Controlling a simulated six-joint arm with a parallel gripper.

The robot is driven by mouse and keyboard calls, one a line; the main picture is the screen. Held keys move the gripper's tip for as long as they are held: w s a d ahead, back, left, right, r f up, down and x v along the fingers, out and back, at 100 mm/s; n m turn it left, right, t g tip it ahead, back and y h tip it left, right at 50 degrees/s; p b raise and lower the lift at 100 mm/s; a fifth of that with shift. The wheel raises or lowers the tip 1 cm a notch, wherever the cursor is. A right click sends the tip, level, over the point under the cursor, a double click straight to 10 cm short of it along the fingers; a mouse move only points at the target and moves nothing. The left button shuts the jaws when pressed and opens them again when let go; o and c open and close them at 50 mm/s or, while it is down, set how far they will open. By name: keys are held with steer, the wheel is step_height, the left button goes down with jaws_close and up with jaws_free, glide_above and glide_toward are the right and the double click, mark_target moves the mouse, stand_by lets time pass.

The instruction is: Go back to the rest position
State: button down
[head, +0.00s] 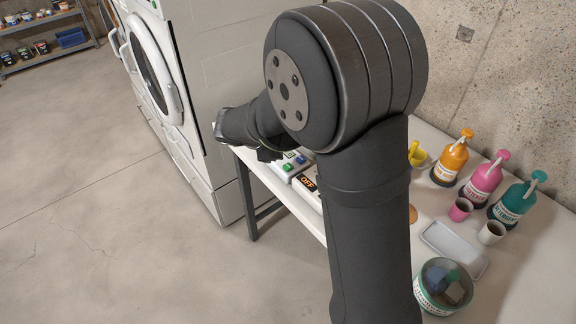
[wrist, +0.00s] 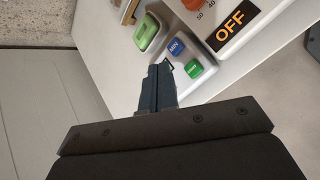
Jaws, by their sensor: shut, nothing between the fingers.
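My gripper (wrist: 157,78) is shut and empty in the wrist view, its dark fingers together. It is over or beside a white control panel (wrist: 215,55), close to a blue button (wrist: 177,47) and a green button (wrist: 194,69); I cannot tell whether it touches anything. The panel's display (wrist: 231,27) reads OFF in orange, and it also shows in the head view (head: 307,182). A larger green switch (wrist: 148,32) and part of an orange-red knob (wrist: 192,4) show too. In the head view my arm hides much of the panel and most of the gripper.
Orange (head: 452,161), pink (head: 483,181) and teal (head: 515,203) pump bottles stand on the table (head: 525,270) at right, with cups, a grey tray (head: 455,248) and a round tub (head: 442,288). A white front-loading machine (head: 205,90) stands left of the table. The floor is clear.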

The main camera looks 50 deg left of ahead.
steer(key=shift+f, duration=0.1)
steer(key=shift+f, duration=1)
step_height(320, 180, up, 6)
steer(key=shift+f, duration=0.1)
